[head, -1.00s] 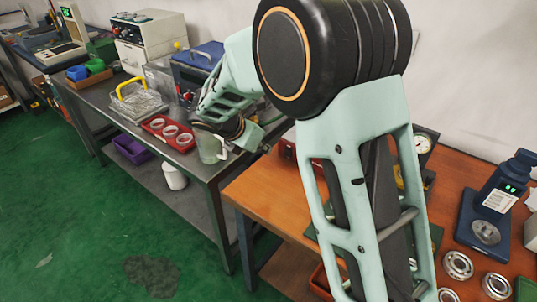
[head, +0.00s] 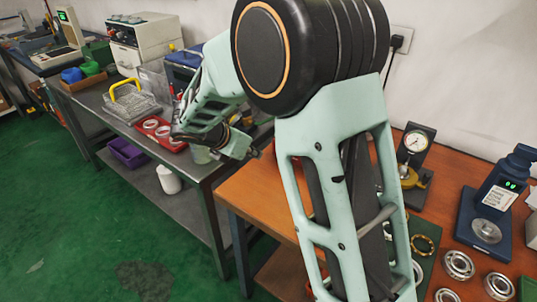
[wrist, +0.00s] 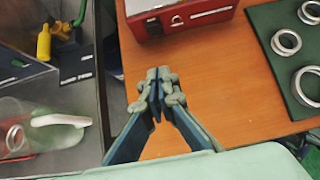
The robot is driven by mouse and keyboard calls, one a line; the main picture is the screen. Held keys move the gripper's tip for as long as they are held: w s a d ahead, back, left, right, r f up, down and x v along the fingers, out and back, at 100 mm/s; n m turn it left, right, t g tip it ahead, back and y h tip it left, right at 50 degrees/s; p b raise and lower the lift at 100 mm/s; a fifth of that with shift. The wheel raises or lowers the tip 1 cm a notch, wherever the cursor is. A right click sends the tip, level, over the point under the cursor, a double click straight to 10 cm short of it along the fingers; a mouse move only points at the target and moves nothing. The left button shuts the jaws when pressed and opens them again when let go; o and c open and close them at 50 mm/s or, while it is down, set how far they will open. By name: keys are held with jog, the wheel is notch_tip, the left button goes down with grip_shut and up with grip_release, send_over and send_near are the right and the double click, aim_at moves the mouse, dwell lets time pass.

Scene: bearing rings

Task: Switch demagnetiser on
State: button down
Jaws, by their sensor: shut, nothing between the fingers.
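In the head view my arm hides most of that spot. My gripper (wrist: 157,95) is shut and empty, with its fingertips apart from the red box and short of its front panel. In the head view my gripper (head: 254,153) is by the left end of the orange bench.
A green mat (wrist: 262,50) with several metal rings lies right of the red box. A clear jug with a white handle (wrist: 62,120) stands on the grey bench at left. A dial gauge (head: 415,142) and a blue scale (head: 487,215) stand on the orange bench.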

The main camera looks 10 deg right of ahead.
jog(key=b+x, duration=0.1)
jog(key=x, duration=0.9)
jog(key=shift+b, duration=0.35)
jog(key=shift+w+d, duration=0.8)
jog(key=shift+d, duration=0.1)
jog(key=shift+w+d+f, duration=0.1)
jog(key=shift+w+d, duration=0.35)
jog(key=shift+w, duration=0.1)
jog(key=shift+w+d+f, duration=0.1)
jog(key=shift+w+d, duration=0.05)
